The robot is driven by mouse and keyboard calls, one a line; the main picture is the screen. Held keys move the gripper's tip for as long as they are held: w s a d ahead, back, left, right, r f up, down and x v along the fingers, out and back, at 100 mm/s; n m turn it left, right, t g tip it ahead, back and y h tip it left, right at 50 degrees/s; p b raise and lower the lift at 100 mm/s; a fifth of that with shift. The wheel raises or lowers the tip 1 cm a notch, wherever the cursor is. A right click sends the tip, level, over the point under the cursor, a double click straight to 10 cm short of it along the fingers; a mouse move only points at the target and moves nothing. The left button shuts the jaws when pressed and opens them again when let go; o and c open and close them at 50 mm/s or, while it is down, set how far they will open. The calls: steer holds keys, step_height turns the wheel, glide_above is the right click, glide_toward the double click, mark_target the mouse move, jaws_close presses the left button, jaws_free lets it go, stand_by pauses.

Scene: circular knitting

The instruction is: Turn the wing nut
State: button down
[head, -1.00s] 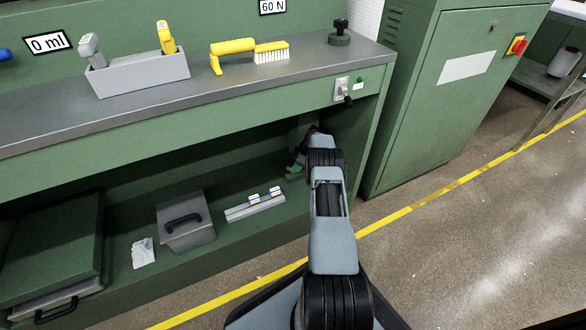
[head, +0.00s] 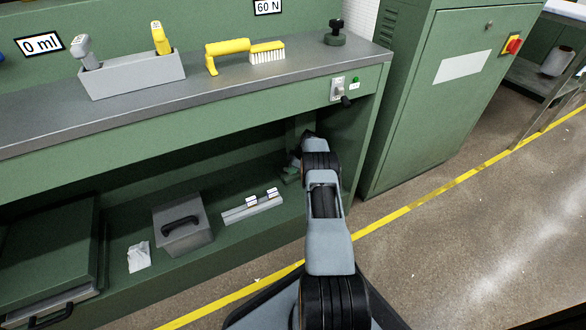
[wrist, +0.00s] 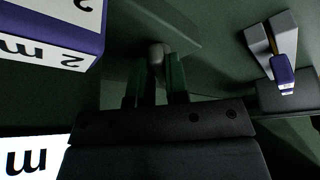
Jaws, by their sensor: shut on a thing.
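My gripper (wrist: 157,76) shows in the wrist view with its two green fingers closed around a small rounded grey piece. This piece, which seems to be the wing nut (wrist: 156,52), sticks out between the fingertips. Its wings and what it sits on are dark and mostly hidden. In the head view my gripper (head: 292,168) is inside the open space under the bench, beside the right-hand leg. My own arm hides most of that spot, and the wing nut cannot be made out there.
The bench top (head: 200,100) runs just above my arm. A grey box with a handle (head: 182,225) and a grey rail with labelled clips (head: 252,207) are on the lower shelf. A green cabinet (head: 430,110) stands right.

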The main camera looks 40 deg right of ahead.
steer(key=shift+s+r+m, duration=0.1)
steer(key=shift+m, duration=0.2)
steer(key=shift+m+h+p, duration=0.3)
steer(key=shift+m+p, duration=0.2)
steer(key=shift+m, duration=0.2)
steer(key=m, duration=0.1)
steer(key=m+t+h, duration=0.1)
steer(key=shift+s+a+m, duration=0.1)
steer(key=shift+a+m, duration=0.1)
steer(key=shift+m, duration=0.1)
steer(key=shift+a+m+h+p, duration=0.15)
steer(key=shift+m+h+p, duration=0.3)
steer(key=shift+m, duration=1)
steer(key=shift+a+m+h+p, duration=0.2)
steer(key=shift+m+h, duration=0.45)
steer(key=shift+m, duration=0.8)
steer(key=shift+s, duration=0.1)
steer(key=c, duration=1.3)
jaws_free()
steer(key=shift+d, duration=0.1)
steer(key=shift+o, duration=0.9)
